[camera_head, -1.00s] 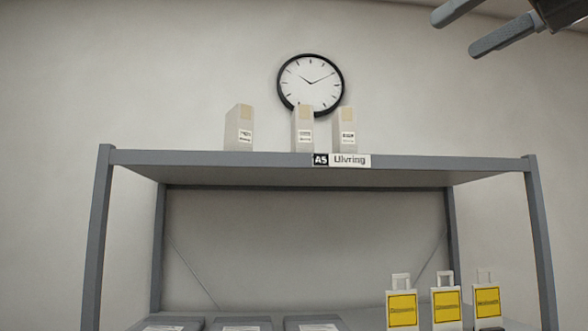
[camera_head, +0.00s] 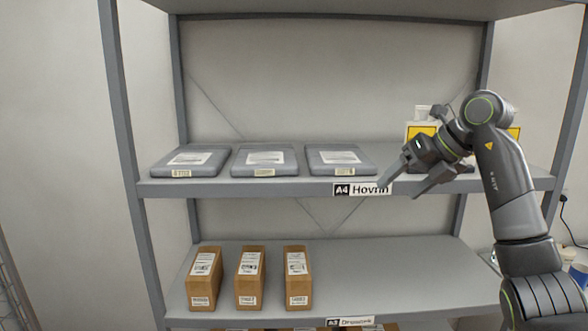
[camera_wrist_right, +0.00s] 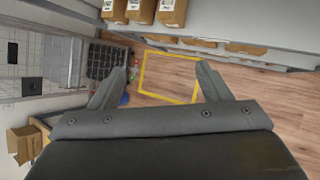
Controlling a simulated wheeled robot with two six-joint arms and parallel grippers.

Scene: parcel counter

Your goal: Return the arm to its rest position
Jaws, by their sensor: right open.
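My right arm (camera_head: 505,185) rises from the lower right of the head view and bends over in front of the shelf rack. My right gripper (camera_head: 408,187) points down and left, near the "A4 Hovrin" label on the middle shelf edge. In the right wrist view its two fingers (camera_wrist_right: 160,88) are spread wide with nothing between them. Beyond them are floor and a yellow floor outline. The arm hides part of the yellow-labelled parcels (camera_head: 420,130) on the middle shelf. My left gripper is not in view.
Three grey flat parcels (camera_head: 265,160) lie on the middle shelf (camera_head: 230,187). Three brown boxes (camera_head: 250,278) stand on the lower shelf (camera_head: 400,275), whose right part is bare. A rack upright (camera_head: 125,120) stands at left. An open carton (camera_wrist_right: 25,143) shows in the wrist view.

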